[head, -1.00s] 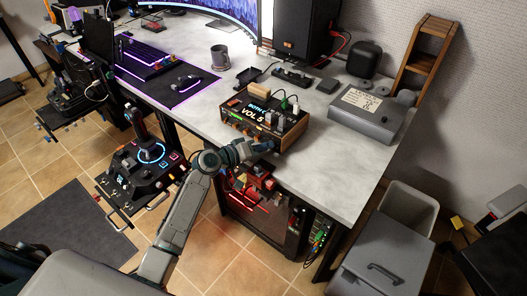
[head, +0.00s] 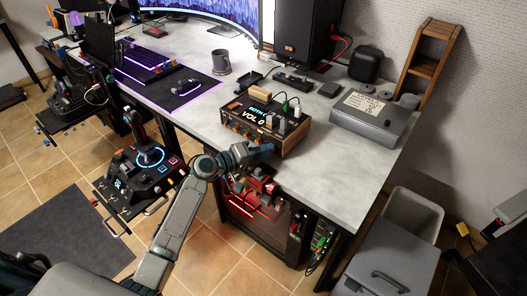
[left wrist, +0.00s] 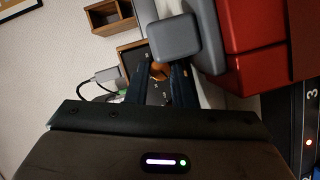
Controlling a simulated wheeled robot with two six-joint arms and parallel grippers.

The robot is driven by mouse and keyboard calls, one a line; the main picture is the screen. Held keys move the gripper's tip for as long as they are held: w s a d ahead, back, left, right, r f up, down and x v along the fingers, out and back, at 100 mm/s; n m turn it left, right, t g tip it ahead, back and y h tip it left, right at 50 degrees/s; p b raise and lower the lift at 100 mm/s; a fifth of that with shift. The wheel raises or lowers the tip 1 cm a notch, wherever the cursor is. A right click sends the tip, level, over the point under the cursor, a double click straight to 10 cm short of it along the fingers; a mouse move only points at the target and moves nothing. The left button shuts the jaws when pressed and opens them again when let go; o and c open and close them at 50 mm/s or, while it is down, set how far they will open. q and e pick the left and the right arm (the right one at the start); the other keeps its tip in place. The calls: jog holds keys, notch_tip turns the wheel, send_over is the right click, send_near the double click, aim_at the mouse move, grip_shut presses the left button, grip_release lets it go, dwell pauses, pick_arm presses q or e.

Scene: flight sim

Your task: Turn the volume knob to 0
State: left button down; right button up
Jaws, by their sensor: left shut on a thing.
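The audio box (head: 291,140) with wooden sides stands near the front edge of the desk. Its display (head: 254,116) reads "VOL 0". My left gripper (head: 270,149) is at the right part of the box's front face, where its fingers hide the volume knob in the head view. In the left wrist view, my left gripper (left wrist: 160,78) is shut on an orange-brown knob (left wrist: 157,70) on a dark panel. My right gripper is in neither view.
Cables plug into the top of the box. A grey case (head: 367,122) sits to the right on the desk (head: 330,180), and a mug (head: 220,62) stands behind left. A joystick panel (head: 140,170) is left of my arm. An open-sided computer (head: 262,215) is below the desk.

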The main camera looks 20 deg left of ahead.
pick_arm(q)
jog(key=c, duration=1.3)
grip_release()
jog(key=shift+o, duration=0.2)
jog(key=shift+s+a, duration=0.1)
jog(key=shift+s+a, duration=0.2)
jog(key=b+v, duration=0.2)
jog(key=v, duration=0.8)
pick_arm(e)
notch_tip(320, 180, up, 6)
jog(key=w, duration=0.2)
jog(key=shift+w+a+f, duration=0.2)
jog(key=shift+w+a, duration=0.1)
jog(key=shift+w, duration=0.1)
